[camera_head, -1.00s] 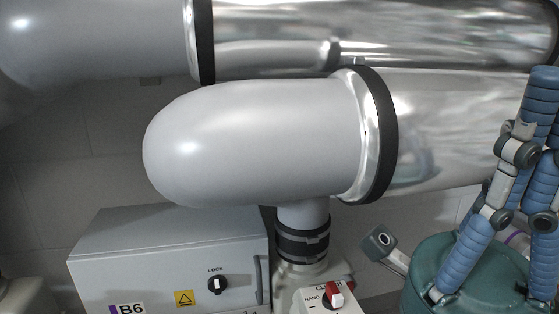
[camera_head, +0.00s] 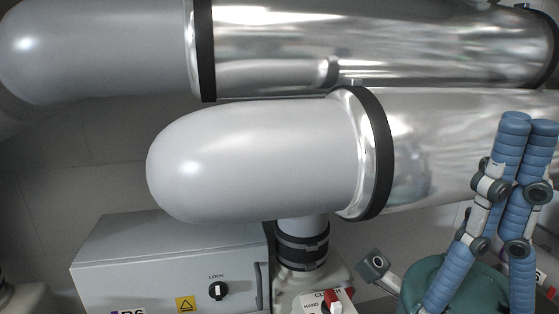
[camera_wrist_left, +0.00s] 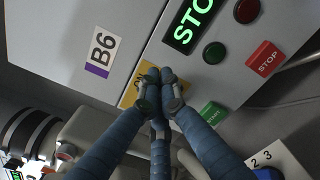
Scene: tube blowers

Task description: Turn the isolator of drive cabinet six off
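The grey cabinet (camera_head: 160,245) marked B6 stands at the lower left in the head view, cut off by the frame.
Large silver pipes (camera_head: 270,150) cross above the cabinet. A red CLUTCH switch (camera_head: 333,297) is right of it. Near my left fingers are a lit green display (camera_wrist_left: 195,22), a red STOP button (camera_wrist_left: 264,58) and a green START button (camera_wrist_left: 213,113).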

